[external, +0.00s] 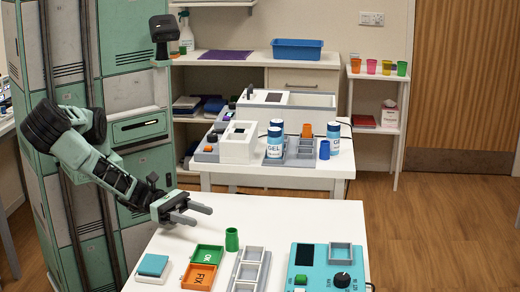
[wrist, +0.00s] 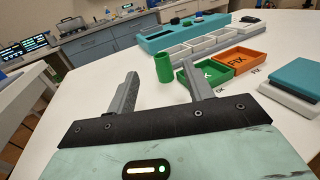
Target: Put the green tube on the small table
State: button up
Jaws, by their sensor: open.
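The green tube (external: 232,239) stands upright on the near white table (external: 300,215), behind the green and orange trays. It also shows in the wrist view (wrist: 164,68), between the two fingers but beyond their tips. My gripper (external: 203,214) is open and empty, above the table's left part. It is to the left of the tube and apart from it. A small white side stand (external: 375,75) with colored cups is at the back right. Which table the task calls small, I cannot tell.
A green tray (external: 208,254), orange tray (external: 198,277), grey compartment rack (external: 250,268), teal device (external: 325,270) and teal-topped block (external: 153,265) lie around the tube. A middle table (external: 275,175) holds blue-labelled bottles and devices. The near table's back right is clear.

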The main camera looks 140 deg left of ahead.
jog(key=w+a+r+b, duration=0.1)
jog(key=w+r+b, duration=0.2)
jog(key=r, duration=0.3)
jog(key=b, duration=0.1)
send_near(232, 232)
jog(key=w, duration=0.3)
jog(key=shift+w+a, duration=0.1)
jog(key=shift+w, duration=0.05)
jog(key=shift+w+a+r, duration=0.15)
jog(key=shift+w+r, duration=0.05)
jog(key=shift+w, duration=0.25)
jog(key=shift+x, duration=3.25)
jog(key=c, duration=1.1)
jog(key=shift+r, duration=0.15)
